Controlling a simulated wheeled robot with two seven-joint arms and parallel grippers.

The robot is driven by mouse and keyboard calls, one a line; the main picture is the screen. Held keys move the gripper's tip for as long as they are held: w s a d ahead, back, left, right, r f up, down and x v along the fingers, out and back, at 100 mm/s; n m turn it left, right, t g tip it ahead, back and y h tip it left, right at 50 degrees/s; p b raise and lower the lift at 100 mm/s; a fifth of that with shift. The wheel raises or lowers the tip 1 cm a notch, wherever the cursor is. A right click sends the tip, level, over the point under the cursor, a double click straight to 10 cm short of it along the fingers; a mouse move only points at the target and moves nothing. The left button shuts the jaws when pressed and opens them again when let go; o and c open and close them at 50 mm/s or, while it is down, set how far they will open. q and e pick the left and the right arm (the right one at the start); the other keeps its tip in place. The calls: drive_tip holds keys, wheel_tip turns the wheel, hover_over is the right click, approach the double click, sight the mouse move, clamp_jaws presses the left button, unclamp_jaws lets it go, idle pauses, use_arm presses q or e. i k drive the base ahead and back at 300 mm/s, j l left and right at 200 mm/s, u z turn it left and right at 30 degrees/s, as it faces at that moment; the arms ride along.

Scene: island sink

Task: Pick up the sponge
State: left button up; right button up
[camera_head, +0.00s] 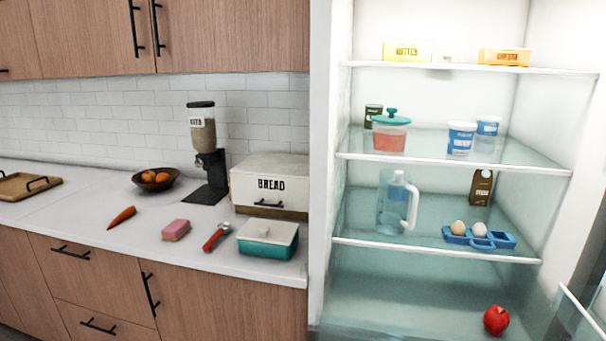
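A pink sponge (176,230) with a yellowish lower layer lies flat on the white countertop (75,222), near its front edge. It sits between an orange carrot on its left and a red-handled tool on its right, apart from both. Nothing covers it. Neither of my grippers shows in the head view.
Near the sponge are the carrot (122,217), the red-handled tool (217,237) and a teal lidded container (267,239). Behind stand a fruit bowl (155,181), a dispenser (204,150) and a bread box (270,184). An open, stocked fridge (322,190) stands right.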

sight(176, 229)
drive_tip(key=k+l+z, duration=0.1)
drive_tip(key=z, duration=0.4)
drive_tip(key=l+z, duration=0.2)
drive_tip(key=z, duration=0.25)
drive_tip(key=u, duration=1.85)
drive_tip(key=z, duration=1)
drive_tip(key=i+j, duration=0.5)
drive_tip(key=j, duration=0.2)
drive_tip(key=i+j+z, duration=0.1)
drive_tip(key=i+j, duration=0.15)
drive_tip(key=j, duration=0.15)
